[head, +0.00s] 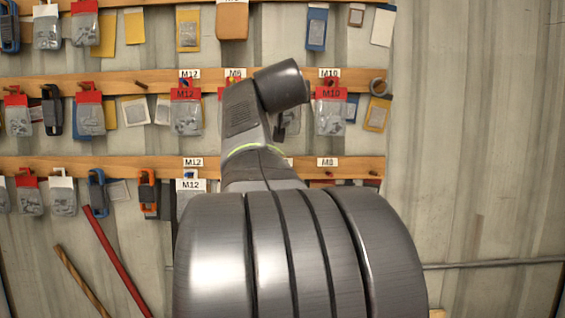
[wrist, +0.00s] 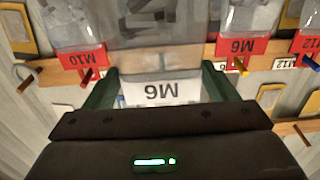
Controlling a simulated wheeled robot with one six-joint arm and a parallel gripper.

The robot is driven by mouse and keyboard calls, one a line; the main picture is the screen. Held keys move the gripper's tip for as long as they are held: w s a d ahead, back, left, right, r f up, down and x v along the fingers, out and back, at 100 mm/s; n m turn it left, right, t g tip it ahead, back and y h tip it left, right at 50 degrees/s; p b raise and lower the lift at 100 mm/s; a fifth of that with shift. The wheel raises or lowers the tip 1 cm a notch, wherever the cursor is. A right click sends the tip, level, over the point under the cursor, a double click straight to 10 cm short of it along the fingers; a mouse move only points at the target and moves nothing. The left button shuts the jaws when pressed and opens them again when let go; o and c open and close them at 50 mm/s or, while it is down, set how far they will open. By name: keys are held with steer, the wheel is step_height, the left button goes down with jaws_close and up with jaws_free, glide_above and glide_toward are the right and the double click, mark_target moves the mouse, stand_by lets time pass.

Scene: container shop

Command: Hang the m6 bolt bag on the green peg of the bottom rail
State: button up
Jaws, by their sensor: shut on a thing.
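In the wrist view, which shows the rails upside down, my gripper (wrist: 158,88) is shut on the m6 bolt bag, a clear bag with a white M6 header (wrist: 160,92). Its dark contents blur toward the top of the picture. In the head view my arm hides the gripper and the bag. The bottom rail (head: 120,163) is the lowest wooden strip, with M12 and M8 labels either side of my arm. Its middle is hidden behind my arm. I cannot make out the green peg in either view.
In the wrist view, red-headed M10 (wrist: 80,60), M6 (wrist: 243,46) and M12 (wrist: 308,43) bags hang around the held bag. A white-headed M12 bag (head: 191,185) hangs on the bottom rail. The wall (head: 475,130) right of the rails is mostly bare.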

steer(key=s+f+g+b, duration=0.3)
steer(key=f+g, duration=0.2)
steer(key=f, duration=1.9)
steer(key=w+f+p, duration=0.1)
steer(key=w+p, duration=0.2)
steer(key=w, duration=0.7)
steer(key=shift+f+p, duration=0.3)
steer(key=shift+p, duration=0.05)
steer(key=shift+w, duration=0.1)
steer(key=o, duration=1)
steer(key=b+v, duration=0.3)
steer(key=v, duration=1.1)
steer(key=shift+f, duration=0.15)
steer(key=shift+w, duration=0.1)
